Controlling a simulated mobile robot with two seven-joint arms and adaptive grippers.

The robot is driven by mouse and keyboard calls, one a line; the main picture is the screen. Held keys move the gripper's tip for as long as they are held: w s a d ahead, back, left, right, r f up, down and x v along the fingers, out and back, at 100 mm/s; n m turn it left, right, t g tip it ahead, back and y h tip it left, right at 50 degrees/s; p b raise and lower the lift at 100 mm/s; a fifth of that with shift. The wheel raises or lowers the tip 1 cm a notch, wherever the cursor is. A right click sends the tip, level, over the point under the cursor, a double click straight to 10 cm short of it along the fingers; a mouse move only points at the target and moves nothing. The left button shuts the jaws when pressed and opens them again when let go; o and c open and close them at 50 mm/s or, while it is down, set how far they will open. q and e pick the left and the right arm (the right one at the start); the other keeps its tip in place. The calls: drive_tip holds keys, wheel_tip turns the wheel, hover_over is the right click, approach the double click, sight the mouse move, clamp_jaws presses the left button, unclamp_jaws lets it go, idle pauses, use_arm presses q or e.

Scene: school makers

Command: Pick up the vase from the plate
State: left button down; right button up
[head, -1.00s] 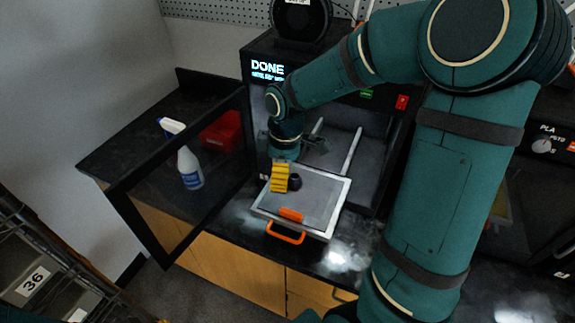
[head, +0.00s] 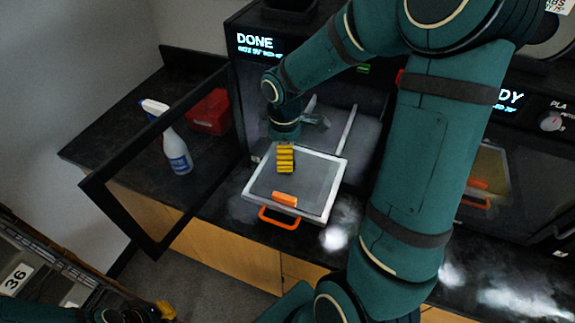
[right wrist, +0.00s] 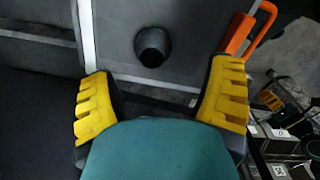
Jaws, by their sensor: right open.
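The vase (right wrist: 153,45) is a small black round piece with a dark opening, on the grey plate (right wrist: 195,30). The plate, with a pale rim and orange handle, sits at the front of the printer in the head view (head: 318,178). The vase is hidden behind my right gripper there. My right gripper (right wrist: 161,85) is open, with its yellow pads on either side of the empty gap. The vase lies beyond the fingertips, roughly in line with the gap. In the head view the right gripper (head: 286,160) is over the plate. My left gripper (head: 150,311) is partly visible at the bottom left.
The printer's door (head: 150,247) stands open at the left. A spray bottle (head: 177,152) and a red box (head: 209,112) are on the black counter behind it. The printer (head: 262,75) shows DONE. A second printer (head: 520,170) stands at the right.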

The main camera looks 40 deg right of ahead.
drive_tip(key=f, duration=0.2)
drive_tip(key=d+f+b, duration=0.1)
drive_tip(key=f, duration=0.2)
drive_tip(key=shift+f, duration=0.15)
drive_tip(key=c, duration=0.9)
